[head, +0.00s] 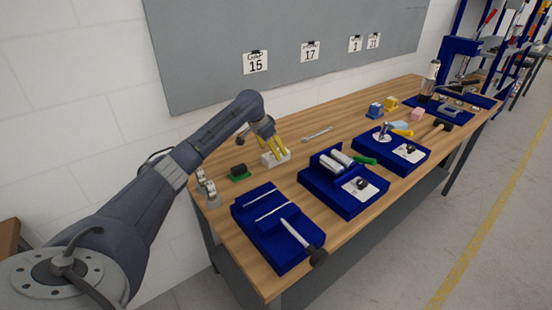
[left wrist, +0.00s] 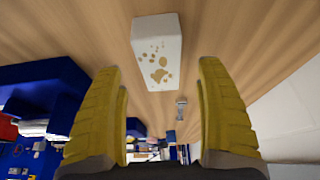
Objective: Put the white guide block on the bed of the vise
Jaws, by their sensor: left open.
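The white guide block (head: 276,160) sits on the wooden table near its back edge in the head view. In the left wrist view the white block (left wrist: 160,38) has tan spots on its near face. My left gripper (head: 272,145), with yellow fingers, is at the block from above in the head view. In the left wrist view my left gripper (left wrist: 158,70) is open, with the block ahead of the gap and no visible contact. I cannot identify the vise with certainty. My right gripper is not in view.
A dark block on a green base (head: 239,173) and grey metal fittings (head: 208,192) stand left of the white block. A wrench (head: 318,133) lies right of it. A blue tray (head: 290,257) with rods and a tool is in front; more blue trays lie rightward.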

